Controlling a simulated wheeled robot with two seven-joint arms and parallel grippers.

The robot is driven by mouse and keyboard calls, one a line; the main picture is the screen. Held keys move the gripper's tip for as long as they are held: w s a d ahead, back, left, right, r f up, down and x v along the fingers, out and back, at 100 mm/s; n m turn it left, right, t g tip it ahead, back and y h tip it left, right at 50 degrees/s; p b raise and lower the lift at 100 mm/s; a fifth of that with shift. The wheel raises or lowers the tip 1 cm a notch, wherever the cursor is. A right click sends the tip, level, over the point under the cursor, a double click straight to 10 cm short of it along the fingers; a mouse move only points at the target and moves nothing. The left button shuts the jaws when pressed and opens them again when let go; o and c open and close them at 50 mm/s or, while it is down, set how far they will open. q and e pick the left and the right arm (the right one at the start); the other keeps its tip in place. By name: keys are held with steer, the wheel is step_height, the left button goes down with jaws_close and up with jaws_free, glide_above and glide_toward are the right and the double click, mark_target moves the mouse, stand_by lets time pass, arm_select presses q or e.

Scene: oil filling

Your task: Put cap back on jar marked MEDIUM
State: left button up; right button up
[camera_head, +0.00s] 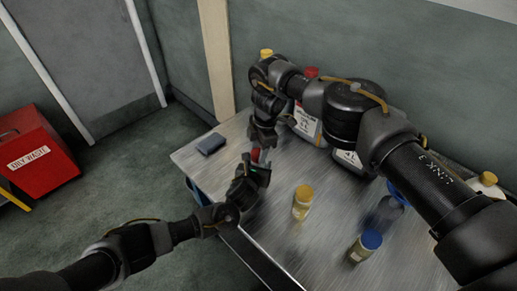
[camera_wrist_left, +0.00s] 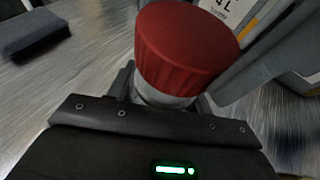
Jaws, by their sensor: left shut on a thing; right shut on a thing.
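A small jar with a red cap (camera_head: 256,155) is between my two grippers over the table's left part. In the left wrist view the red cap (camera_wrist_left: 186,48) sits over the pale jar neck (camera_wrist_left: 160,96), slightly tilted in the picture; I cannot tell if it is threaded on. My left gripper (camera_head: 252,172) is shut on the jar from below. My right gripper (camera_head: 258,146) comes down from above and is shut on the red cap. Most of the jar is hidden by my left gripper, and no MEDIUM marking is readable.
A dark blue block (camera_head: 211,143) lies at the left edge. Large white containers (camera_head: 305,122) stand at the back, partly behind my right arm.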

steer(key=shift+f, duration=0.55)
steer(key=shift+s+f+m, duration=0.1)
steer(key=shift+m, duration=0.4)
steer(key=m, duration=0.3)
steer(key=shift+t, duration=0.4)
steer(key=m, duration=0.5)
steer(key=shift+m+t, duration=0.3)
steer(key=shift+t, duration=0.1)
